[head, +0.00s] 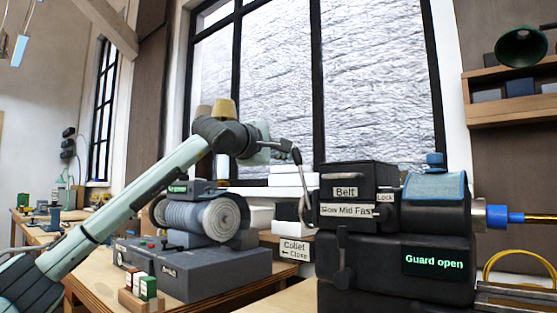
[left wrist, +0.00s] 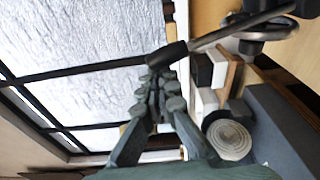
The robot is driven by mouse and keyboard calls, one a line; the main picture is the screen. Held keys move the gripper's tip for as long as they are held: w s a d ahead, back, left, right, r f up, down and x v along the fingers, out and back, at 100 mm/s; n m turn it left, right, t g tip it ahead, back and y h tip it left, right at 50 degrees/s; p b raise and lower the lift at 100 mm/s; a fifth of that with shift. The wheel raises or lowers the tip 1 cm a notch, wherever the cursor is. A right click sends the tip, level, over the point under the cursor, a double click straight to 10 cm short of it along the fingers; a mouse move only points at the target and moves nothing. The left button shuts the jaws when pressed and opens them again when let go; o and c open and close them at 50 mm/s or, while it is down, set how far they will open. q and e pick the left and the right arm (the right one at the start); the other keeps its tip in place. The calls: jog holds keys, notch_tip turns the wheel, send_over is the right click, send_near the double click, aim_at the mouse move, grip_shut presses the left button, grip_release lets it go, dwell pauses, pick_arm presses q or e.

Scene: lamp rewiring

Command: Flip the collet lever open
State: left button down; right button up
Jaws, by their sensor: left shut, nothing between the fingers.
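The collet lever (head: 300,178) stands upright at the left end of the dark machine (head: 420,262), its black knob on top. A sign (head: 295,250) below it reads "Collet ← Close". My left gripper (head: 286,150) is beside the knob, on its left in the head view. In the left wrist view, the left fingers (left wrist: 159,77) are shut with nothing between them, and the lever's dark knob (left wrist: 167,55) lies right at their tips. I cannot tell whether they touch. The lever's rod runs to a round hub at upper right. My right gripper is not in view.
The machine carries "Belt", "Lock" and "Slow Mid Fast" labels and a lit "Guard open" display (head: 434,262). A grey unit with a wound roll (head: 222,217) stands on the bench below my left arm. White boxes (head: 290,180) are stacked behind the lever, before the window.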

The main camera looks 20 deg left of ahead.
pick_arm(q)
jog(key=shift+s+d+r+m+t+b, duration=0.15)
jog(key=shift+s+d+r+m, duration=0.1)
jog(key=shift+d+m, duration=0.45)
jog(key=shift+s+d+r+m+t+b, duration=0.1)
jog(key=shift+s+d+m, duration=0.2)
jog(key=shift+d+m, duration=0.35)
jog(key=shift+s+d+r+m+t+b, duration=0.2)
jog(key=shift+d+m, duration=0.25)
jog(key=shift+d, duration=0.4)
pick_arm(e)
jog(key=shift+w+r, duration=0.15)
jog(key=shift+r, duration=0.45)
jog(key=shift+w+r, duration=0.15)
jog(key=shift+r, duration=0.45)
pick_arm(q)
jog(key=shift+s+d, duration=0.1)
jog(key=shift+d, duration=0.1)
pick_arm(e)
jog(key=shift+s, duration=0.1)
